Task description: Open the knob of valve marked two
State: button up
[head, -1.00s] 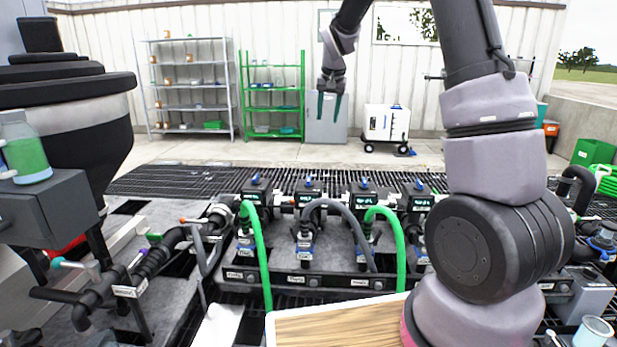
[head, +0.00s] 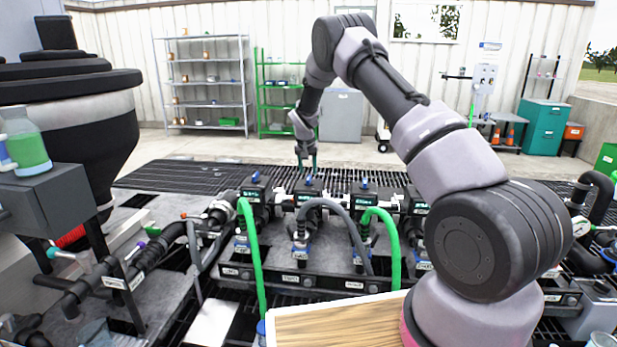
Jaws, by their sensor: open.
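A row of several black valve units with blue knobs stands on the manifold in the middle of the head view. The second unit from the left (head: 308,195) has a small blue knob (head: 309,181) on top. The labels are too small to read, so I cannot tell which is marked two. The fingers overlap from this angle, but the jaws are open and hold nothing visible.
A green hose (head: 256,260), a grey hose and another green hose (head: 392,240) loop in front of the valves. A wooden board (head: 340,325) lies at the front. A dark hopper (head: 60,140) stands at left. Shelves (head: 205,85) and a teal cabinet (head: 541,128) stand by the back wall.

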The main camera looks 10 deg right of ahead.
aim_at(309, 177)
jog(key=shift+x, duration=2.1)
grip_shut()
